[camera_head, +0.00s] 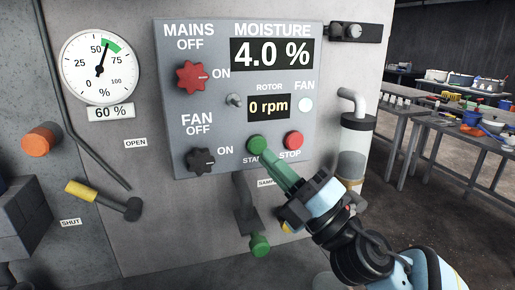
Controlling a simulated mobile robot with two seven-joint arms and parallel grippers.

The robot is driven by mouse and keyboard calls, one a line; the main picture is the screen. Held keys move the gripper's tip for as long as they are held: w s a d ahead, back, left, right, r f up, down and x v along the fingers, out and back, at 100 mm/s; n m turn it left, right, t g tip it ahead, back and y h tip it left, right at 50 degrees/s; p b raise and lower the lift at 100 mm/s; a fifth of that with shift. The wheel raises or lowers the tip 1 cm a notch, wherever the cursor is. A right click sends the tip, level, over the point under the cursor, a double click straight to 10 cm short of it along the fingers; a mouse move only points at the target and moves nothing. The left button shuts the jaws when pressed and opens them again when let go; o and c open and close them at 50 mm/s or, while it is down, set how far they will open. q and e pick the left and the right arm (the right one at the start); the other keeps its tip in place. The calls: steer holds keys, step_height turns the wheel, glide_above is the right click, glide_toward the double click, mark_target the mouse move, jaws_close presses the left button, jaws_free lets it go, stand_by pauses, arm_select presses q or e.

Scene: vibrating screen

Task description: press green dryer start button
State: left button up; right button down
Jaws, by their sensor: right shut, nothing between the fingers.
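The green start button (257,144) sits low on the grey control panel (222,130), above a partly covered "START" label. My right gripper (276,165) comes up from the lower right, shut and empty. Its green-looking fingertips are right at the lower edge of the green button in the picture. I cannot tell whether they touch it or whether it is pushed in. The red stop button (293,140) is just to the right. My left gripper is not in view.
The panel also has a red mains knob (191,77), a black fan knob (201,160) and displays reading 4.0 % and 0 rpm. A green-tipped handle (259,245) hangs below. A clear cylinder (354,145) stands right. Cluttered tables (425,122) are farther back.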

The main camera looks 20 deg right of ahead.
mark_target(254, 141)
steer(key=shift+w, duration=0.85)
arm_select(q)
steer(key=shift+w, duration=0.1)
arm_select(e)
steer(key=shift+w, duration=0.15)
stand_by(1.3)
steer(key=shift+w, duration=0.3)
steer(key=shift+w, duration=0.45)
stand_by(0.9)
stand_by(0.4)
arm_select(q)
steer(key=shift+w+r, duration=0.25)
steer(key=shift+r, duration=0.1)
arm_select(e)
steer(key=shift+s, duration=0.9)
steer(key=shift+s, duration=0.1)
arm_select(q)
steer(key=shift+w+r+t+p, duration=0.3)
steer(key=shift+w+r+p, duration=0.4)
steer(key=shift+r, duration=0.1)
arm_select(e)
steer(key=shift+s, duration=2.4)
